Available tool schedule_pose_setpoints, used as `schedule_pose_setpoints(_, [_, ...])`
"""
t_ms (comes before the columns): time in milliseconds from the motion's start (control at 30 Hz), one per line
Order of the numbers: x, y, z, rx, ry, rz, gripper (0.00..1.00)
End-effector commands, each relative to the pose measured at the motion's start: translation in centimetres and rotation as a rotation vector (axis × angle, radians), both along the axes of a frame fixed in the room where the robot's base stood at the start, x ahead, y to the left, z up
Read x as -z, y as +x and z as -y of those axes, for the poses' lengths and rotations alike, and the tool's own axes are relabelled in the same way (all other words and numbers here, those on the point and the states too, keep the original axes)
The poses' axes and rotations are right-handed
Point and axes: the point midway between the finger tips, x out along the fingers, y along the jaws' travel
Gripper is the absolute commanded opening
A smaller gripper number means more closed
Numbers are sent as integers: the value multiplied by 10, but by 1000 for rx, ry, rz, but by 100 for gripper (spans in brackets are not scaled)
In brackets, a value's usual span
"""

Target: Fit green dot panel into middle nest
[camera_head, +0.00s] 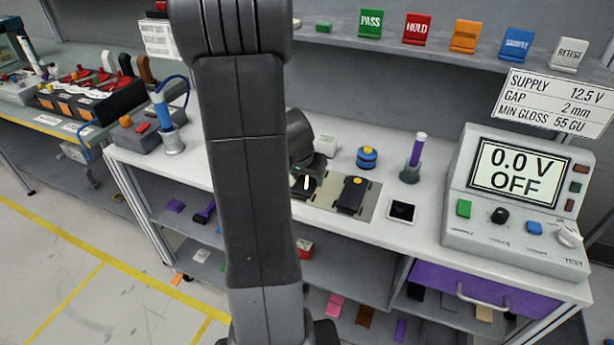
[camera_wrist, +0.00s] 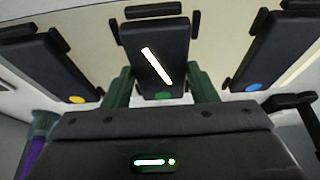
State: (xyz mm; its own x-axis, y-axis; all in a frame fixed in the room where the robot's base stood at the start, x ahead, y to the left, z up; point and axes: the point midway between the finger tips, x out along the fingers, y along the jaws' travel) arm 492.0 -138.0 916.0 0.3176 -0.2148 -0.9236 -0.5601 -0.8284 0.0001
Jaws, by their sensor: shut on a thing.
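The green dot panel (camera_wrist: 171,45) is a dark slab with a bright white strip and a green dot near my gripper. My gripper (camera_wrist: 160,84) is shut on its sides, one dark green finger on each side. The panel lies between two other panels, its far end close to a black stop (camera_wrist: 153,11); I cannot tell whether it sits fully down in the middle nest. In the head view, the panel (camera_head: 303,187) shows partly below my gripper, and my arm hides the left of the fixture.
A yellow dot panel (camera_wrist: 45,68) and a blue dot panel (camera_wrist: 282,50) flank it between black stops.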

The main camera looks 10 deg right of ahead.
Motion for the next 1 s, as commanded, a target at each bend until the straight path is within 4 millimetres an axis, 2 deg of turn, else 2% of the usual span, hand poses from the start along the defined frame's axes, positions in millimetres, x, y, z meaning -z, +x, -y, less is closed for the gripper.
schedule_pose_setpoints(167, [4, 0, 0, 0, 0, 1, 28])
schedule_pose_setpoints(200, [3, 0, 0, 0, 0, 1, 60])
schedule_pose_setpoints(267, [2, 0, 0, 0, 0, 0, 72])
schedule_pose_setpoints(300, [2, 0, 0, 0, 0, 0, 74])
schedule_pose_setpoints(700, [-4, 0, 0, -1, -1, 1, 74])
schedule_pose_setpoints(1000, [-51, -15, -11, -1, -1, 7, 74])
